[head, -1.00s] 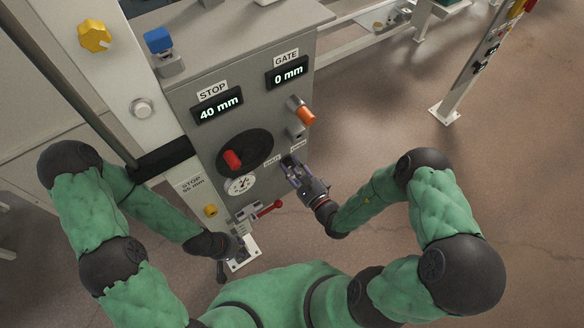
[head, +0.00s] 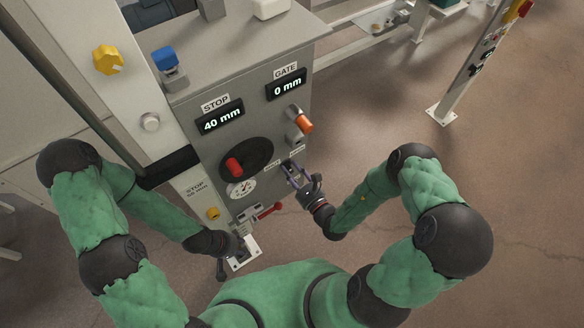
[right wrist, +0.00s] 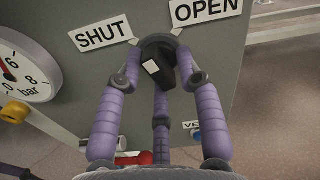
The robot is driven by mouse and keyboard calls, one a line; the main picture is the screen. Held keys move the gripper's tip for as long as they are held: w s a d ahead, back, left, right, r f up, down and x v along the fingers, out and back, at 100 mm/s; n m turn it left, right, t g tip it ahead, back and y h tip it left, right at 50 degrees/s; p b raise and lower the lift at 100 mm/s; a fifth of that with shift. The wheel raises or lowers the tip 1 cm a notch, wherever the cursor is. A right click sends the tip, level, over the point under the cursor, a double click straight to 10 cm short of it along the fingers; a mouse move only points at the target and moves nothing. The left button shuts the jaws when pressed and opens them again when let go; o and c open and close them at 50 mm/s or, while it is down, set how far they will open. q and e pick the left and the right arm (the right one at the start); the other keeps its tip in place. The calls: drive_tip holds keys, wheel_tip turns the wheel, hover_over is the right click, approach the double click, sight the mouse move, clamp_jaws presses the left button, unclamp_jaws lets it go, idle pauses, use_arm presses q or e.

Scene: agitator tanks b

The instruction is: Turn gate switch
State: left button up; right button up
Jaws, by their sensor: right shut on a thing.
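The gate switch is a black knob (right wrist: 168,72) with a white mark, below the labels SHUT (right wrist: 99,34) and OPEN (right wrist: 206,10) in the right wrist view. Its white mark lies to the left, nearer SHUT. My right gripper (head: 291,173) is at the lower right of the grey cabinet front, its purple fingers shut around the knob. In the head view the fingers mostly hide the switch. The GATE display (head: 287,84) reads 0 mm. My left gripper (head: 238,240) is low by the cabinet's foot; its fingers are too unclear to read.
An orange knob (head: 304,123) sits above the switch. Left of it are a black handwheel with a red handle (head: 234,166) and a gauge (head: 242,188). A red lever (head: 268,211) sticks out below. The STOP display (head: 221,117) reads 40 mm.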

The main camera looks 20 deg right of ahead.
drive_tip(key=shift+s+a+r+m+p, duration=0.15)
drive_tip(key=shift+m+p, duration=1.15)
drive_tip(key=shift+m, duration=0.8)
drive_tip(key=shift+s+a+m+p, duration=0.15)
drive_tip(key=shift+m+p, duration=1.2)
drive_tip(key=shift+m, duration=0.75)
drive_tip(key=shift+a+r+m+p, duration=0.15)
drive_tip(key=shift+m+p, duration=1.15)
drive_tip(key=shift+m, duration=0.8)
drive_tip(key=shift+w, duration=0.1)
drive_tip(key=o, duration=0.9)
drive_tip(key=shift+d, duration=0.1)
drive_tip(key=shift+d, duration=0.1)
